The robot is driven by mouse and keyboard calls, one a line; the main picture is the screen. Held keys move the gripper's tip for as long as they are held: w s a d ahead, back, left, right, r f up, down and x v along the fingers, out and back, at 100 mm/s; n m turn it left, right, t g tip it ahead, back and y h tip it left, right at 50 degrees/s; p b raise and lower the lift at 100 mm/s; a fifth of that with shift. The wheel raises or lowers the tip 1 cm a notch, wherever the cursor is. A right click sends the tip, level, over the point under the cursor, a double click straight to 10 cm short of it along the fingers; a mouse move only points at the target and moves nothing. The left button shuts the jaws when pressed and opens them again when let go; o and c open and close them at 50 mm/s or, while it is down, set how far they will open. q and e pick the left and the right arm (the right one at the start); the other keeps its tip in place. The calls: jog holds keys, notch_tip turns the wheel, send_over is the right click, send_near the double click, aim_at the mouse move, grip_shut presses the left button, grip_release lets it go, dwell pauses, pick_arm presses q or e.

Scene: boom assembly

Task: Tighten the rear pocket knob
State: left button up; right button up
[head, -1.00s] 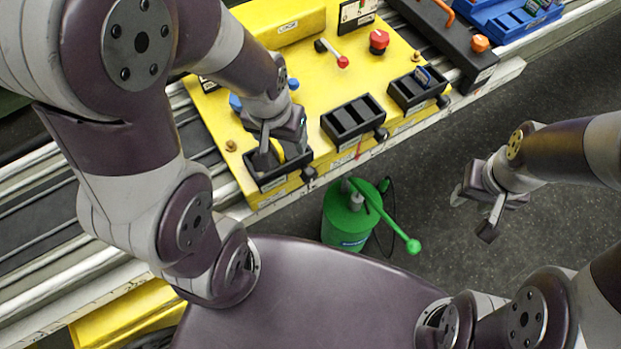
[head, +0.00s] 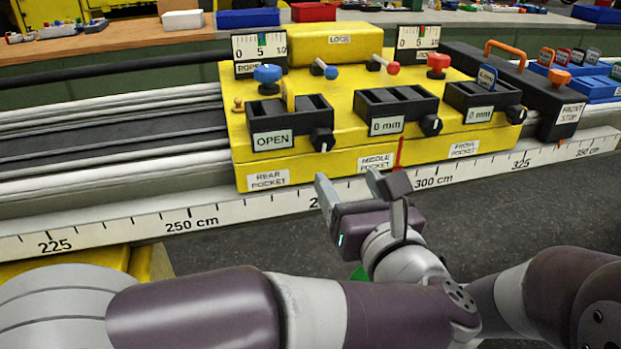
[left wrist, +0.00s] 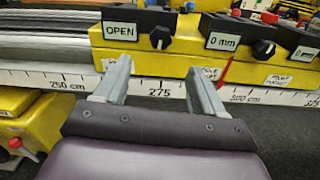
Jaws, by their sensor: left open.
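The rear pocket knob (head: 322,139) is a dark knob with a light mark, at the right front corner of the black rear pocket (head: 290,127). The pocket's label reads OPEN, and a yellow loop (head: 291,96) stands in it. The knob also shows in the left wrist view (left wrist: 161,38), beyond the fingertips. My left gripper (head: 348,184) is open and empty, in front of the yellow block and below the knob, apart from it. Its two spread fingers show in the left wrist view (left wrist: 160,70). My right gripper is out of view.
The middle pocket (head: 396,105) and front pocket (head: 482,95) both read 0 mm and have similar knobs. A thin red pointer (head: 398,153) stands at the block's front edge. The white scale rail (head: 190,221) runs below. A black front stop (head: 530,95) stands right.

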aim_at(325, 143)
pick_arm(q)
jog(key=b+x, duration=0.1)
jog(key=x, duration=1)
jog(key=shift+w, duration=0.3)
jog(key=c, duration=1.1)
